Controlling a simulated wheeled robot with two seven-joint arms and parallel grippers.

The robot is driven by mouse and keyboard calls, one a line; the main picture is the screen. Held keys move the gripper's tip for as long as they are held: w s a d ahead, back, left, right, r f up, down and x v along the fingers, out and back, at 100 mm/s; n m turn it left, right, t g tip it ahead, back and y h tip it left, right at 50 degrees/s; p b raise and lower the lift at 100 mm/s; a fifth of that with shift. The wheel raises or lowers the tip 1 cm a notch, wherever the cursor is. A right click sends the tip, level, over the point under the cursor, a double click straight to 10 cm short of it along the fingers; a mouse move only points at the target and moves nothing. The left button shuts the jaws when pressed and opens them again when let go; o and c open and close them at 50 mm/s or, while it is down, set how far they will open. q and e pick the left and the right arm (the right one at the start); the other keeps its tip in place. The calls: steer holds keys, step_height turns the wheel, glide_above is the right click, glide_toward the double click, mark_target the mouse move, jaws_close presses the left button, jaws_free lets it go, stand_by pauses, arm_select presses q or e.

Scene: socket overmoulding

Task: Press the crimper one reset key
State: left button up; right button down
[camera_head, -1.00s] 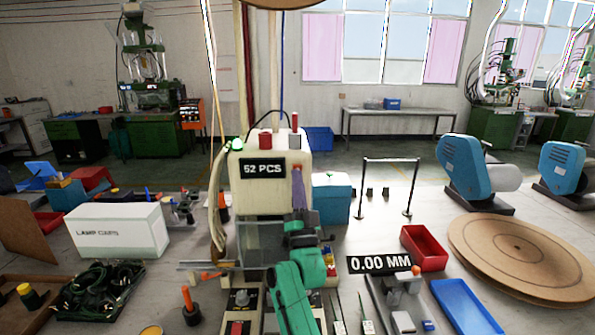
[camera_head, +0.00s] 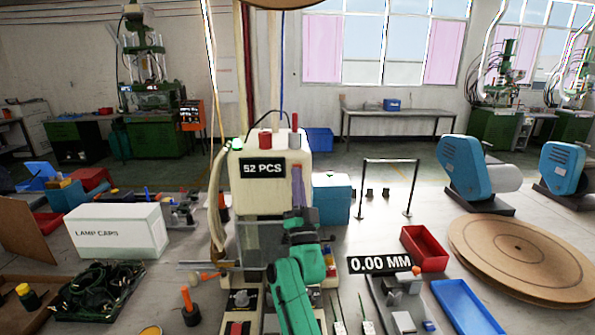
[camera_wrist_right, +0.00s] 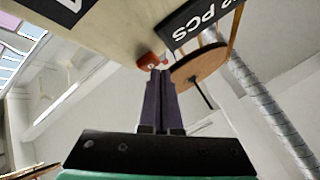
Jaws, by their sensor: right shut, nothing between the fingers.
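The crimper (camera_head: 248,190) is the cream machine in the middle of the head view, with a black "52 PCS" counter (camera_head: 263,169) on its upper front. My right gripper (camera_head: 298,186) is in front of its right side, beside and below the counter. In the right wrist view its dark purple fingers (camera_wrist_right: 160,74) are shut together and empty. Their tips are at a small red-orange key (camera_wrist_right: 150,61) on the cream housing; I cannot tell whether they touch it. In the head view the gripper mostly hides that spot. My left gripper is not in view.
A white lamp caps box (camera_head: 117,231) stands at the left. A teal box (camera_head: 331,198), a red tray (camera_head: 424,247) and a blue tray (camera_head: 466,306) are at the right. A "0.00 MM" display (camera_head: 380,264) is right of my arm. A round wooden disc (camera_wrist_right: 199,65) shows behind the fingertips.

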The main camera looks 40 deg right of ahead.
steer(key=shift+w+d, duration=0.3)
steer(key=shift+w, duration=0.05)
stand_by(0.5)
steer(key=shift+s+a, duration=0.6)
steer(key=shift+s, duration=0.15)
steer(key=s+a+p, duration=0.1)
steer(key=s, duration=0.1)
steer(key=s+a+p, duration=0.1)
steer(key=s+a, duration=0.1)
stand_by(0.5)
steer(key=shift+w+f, duration=0.1)
stand_by(0.6)
